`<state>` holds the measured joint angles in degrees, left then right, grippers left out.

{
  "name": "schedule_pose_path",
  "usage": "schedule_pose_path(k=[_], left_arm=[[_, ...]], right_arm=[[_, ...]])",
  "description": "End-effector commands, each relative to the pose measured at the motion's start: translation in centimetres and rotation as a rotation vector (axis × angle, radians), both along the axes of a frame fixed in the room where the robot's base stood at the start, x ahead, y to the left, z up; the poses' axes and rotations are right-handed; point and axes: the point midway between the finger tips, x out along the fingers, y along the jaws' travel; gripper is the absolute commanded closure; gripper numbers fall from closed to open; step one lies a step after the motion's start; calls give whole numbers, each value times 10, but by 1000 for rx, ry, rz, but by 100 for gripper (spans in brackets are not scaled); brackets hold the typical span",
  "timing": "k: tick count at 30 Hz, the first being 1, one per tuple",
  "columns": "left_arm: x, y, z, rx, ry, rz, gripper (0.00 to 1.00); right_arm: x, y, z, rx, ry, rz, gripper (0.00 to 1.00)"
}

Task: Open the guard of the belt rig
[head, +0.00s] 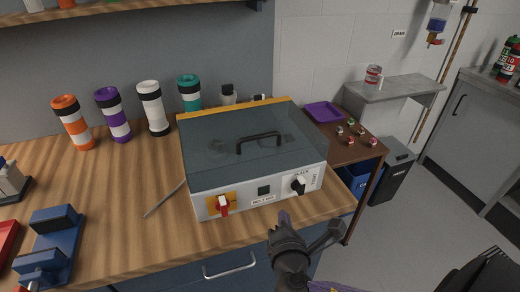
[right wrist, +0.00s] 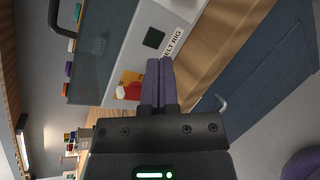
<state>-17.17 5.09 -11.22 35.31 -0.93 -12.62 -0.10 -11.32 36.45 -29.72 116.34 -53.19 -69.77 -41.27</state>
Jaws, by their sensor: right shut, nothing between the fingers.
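The belt rig (head: 233,208) is a white box on the wooden bench, with a red switch on a yellow plate, a dark green window and a black knob on its front. Its guard (head: 215,151), a smoky clear lid with a black handle (head: 259,142), lies down over the top. In the right wrist view the rig's labelled front (right wrist: 155,17) and the guard (right wrist: 105,45) show tilted. My right gripper (head: 284,217) is shut and empty, in front of and below the rig's front face; its fingers (right wrist: 160,82) show together in the wrist view. My left gripper is not in view.
Orange, purple, white and teal banded bottles (head: 115,113) stand behind left. A thin rod (head: 164,199) lies left of the rig. A blue device (head: 50,239) sits at the front left. A purple tray (head: 324,112) and small parts are on the right-hand stand.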

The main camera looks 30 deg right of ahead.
Motion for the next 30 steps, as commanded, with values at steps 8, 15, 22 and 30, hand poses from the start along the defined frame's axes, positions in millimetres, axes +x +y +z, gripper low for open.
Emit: schedule_pose_path(k=[8,15,22,30], left_arm=[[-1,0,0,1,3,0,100],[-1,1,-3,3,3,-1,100],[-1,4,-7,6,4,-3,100],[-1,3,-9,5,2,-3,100]], right_arm=[[41,-3,60,-931,-62,307,100],[75,-10,68,-960,-65,311,100],[116,-21,76,-955,-63,309,100],[135,-26,80,-952,-61,313,100]])
